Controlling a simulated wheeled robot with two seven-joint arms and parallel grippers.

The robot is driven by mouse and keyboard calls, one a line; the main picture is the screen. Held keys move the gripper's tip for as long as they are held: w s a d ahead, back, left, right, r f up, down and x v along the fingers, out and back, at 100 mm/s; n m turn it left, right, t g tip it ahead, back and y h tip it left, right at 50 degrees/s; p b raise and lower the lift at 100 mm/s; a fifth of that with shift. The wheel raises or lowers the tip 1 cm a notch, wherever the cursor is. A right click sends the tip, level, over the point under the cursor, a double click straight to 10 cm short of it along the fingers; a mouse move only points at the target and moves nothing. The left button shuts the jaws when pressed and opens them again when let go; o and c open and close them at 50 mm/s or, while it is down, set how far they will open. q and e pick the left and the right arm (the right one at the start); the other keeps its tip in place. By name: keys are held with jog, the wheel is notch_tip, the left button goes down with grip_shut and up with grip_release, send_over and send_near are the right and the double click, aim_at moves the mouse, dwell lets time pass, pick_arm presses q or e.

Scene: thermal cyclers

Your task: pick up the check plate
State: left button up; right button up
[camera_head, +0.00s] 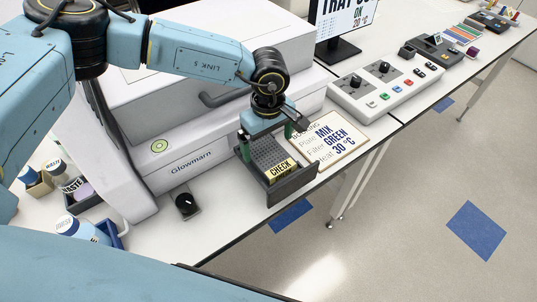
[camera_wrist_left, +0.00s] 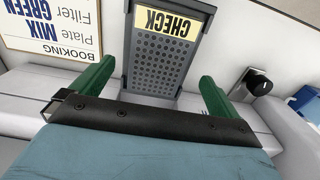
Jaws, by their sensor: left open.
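The check plate (camera_head: 268,156) is a dark grey plate with rows of small holes and a yellow CHECK label at its front end. It sits in a dark grey tray (camera_head: 293,187) that sticks out from the front of the white Glowmarn machine (camera_head: 195,155). My left gripper (camera_head: 266,143) is over the rear part of the plate, open, with one green finger on each side. In the left wrist view the plate (camera_wrist_left: 158,62) lies between and beyond the open fingers (camera_wrist_left: 156,75). I cannot tell whether the fingers touch it. My right gripper is not in view.
A booking card (camera_head: 331,139) lies right of the tray, close by. A black knob (camera_head: 186,204) is on the bench to the left. A control panel (camera_head: 385,82) and a monitor (camera_head: 344,25) stand farther right. The bench's front edge is near the tray.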

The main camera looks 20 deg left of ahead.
aim_at(268, 154)
pick_arm(q)
notch_tip(268, 154, down, 4)
jog(key=shift+w+f+p, duration=0.1)
jog(key=shift+p, duration=0.25)
jog(key=c, duration=1.1)
